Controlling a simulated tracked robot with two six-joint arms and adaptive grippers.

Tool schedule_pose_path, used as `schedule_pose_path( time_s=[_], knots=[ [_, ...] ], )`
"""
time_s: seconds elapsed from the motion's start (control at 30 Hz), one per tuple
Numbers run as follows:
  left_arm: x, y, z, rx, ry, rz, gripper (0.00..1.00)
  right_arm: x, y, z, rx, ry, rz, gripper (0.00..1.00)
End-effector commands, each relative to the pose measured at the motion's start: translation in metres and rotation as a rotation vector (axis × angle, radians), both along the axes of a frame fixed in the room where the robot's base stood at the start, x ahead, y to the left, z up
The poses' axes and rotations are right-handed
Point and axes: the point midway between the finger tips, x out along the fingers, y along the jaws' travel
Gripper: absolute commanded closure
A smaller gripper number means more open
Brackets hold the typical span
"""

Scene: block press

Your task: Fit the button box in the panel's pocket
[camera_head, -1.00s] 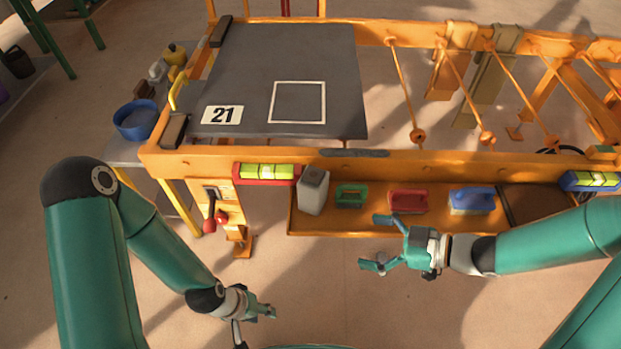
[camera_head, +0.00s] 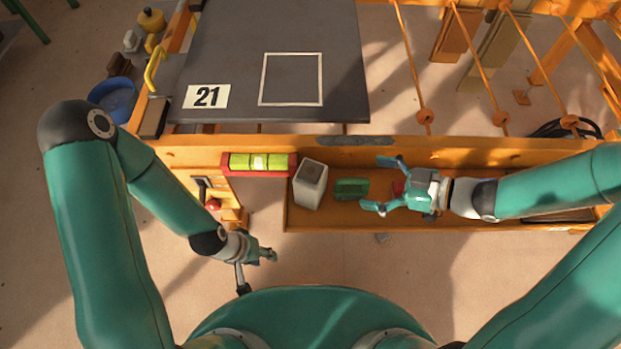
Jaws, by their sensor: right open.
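A pale grey upright box (camera_head: 310,185) stands at the left end of the orange tray (camera_head: 300,222); I take it for the button box, but cannot make out a button. A dark panel (camera_head: 225,60) lies behind, with a white square outline (camera_head: 291,79) and the number 21. I cannot tell whether the outline marks a pocket. My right gripper (camera_head: 379,184) is open and empty over the tray, fingers pointing left, right of a green block (camera_head: 351,189). It partly covers a red item (camera_head: 398,188). My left gripper (camera_head: 258,267) is low, in front of the frame; its jaw opening is unclear.
A red-and-yellow level (camera_head: 258,164) lies on the orange rail left of the grey box. A lever unit with a red knob (camera_head: 213,205) is below it. A blue bowl (camera_head: 113,98) is at far left. Beaded rods (camera_head: 474,60) stand at right. The panel top is clear.

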Motion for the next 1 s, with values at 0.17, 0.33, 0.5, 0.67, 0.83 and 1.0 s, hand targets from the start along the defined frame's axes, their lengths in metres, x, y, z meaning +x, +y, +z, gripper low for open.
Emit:
schedule_pose_path(
  time_s=[0.17,0.33,0.5,0.67,0.83,1.0],
  knots=[
    [0.0,0.0,-0.012,0.0,0.0,0.001,0.6,0.014,0.041,-0.018,0.001,0.002,0.021,0.0],
    [0.0,0.0,-0.017,0.0,0.0,0.001,0.6,0.027,0.07,-0.03,0.001,0.002,0.023,0.0],
    [0.0,0.0,-0.019,0.0,0.0,0.0,0.6,0.033,0.083,-0.034,0.0,0.0,0.021,0.0],
    [0.0,0.0,-0.021,0.0,0.0,0.0,0.6,0.035,0.092,-0.037,0.001,0.001,0.022,0.0],
    [0.0,0.0,-0.025,0.0,0.0,0.0,0.6,0.038,0.115,-0.044,0.0,0.002,0.025,0.0],
    [0.0,0.0,-0.027,0.0,0.0,0.0,0.6,0.045,0.131,-0.05,0.0,0.001,0.021,0.0]
  ],
)
